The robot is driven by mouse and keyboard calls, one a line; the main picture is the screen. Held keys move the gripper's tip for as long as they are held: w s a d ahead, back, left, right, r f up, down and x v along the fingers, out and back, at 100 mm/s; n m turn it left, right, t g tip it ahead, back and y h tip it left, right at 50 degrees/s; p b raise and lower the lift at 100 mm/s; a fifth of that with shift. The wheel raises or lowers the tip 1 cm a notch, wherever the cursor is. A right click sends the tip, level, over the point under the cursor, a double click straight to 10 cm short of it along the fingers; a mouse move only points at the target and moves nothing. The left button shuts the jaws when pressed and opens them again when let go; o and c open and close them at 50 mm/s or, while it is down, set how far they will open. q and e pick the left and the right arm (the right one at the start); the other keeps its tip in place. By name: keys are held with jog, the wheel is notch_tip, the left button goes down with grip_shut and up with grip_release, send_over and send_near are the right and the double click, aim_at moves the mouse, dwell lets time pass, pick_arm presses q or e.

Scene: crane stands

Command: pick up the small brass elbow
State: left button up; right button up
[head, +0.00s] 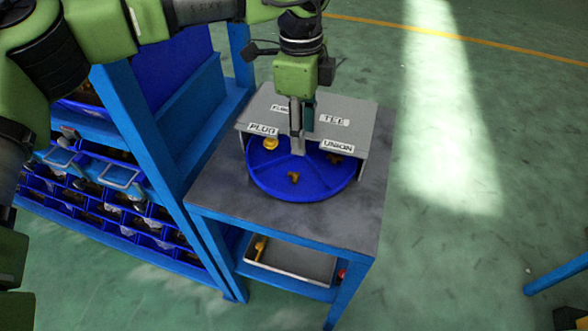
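A blue round tray (268,183) with dividers sits on the table, its back part hidden under a grey cover (350,112). A small brass piece (293,177) lies in the front part of the tray; it looks bent, but I cannot tell surely that it is the elbow. Another brass piece (270,142) lies at the left and a darker one (334,158) at the right. My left gripper (299,150) points down in front of the cover, above and behind the front piece. Its fingers look close together; whether they are open is unclear. My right gripper is not in view.
The cover carries labels reading PLUG, TEE and UNION, and one partly hidden. A grey tray (290,262) is on the shelf below the table (225,190). A blue rack (135,130) with several bins stands close at the left.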

pick_arm(q)
jog(key=a, duration=0.2)
jog(key=p, duration=0.2)
send_over(298, 176)
jog(key=shift+y, duration=0.3)
jog(key=f, duration=0.7)
jog(key=shift+a+f, duration=0.2)
jog(key=shift+f, duration=0.1)
jog(key=shift+f+p, duration=0.5)
jog(key=shift+f, duration=0.05)
notch_tip(298, 176, down, 4)
jog(key=shift+s+d+r+p, duration=0.1)
jog(key=shift+r+p, duration=0.05)
jog(key=shift+p, duration=0.7)
jog(key=shift+f, duration=0.4)
grip_shut()
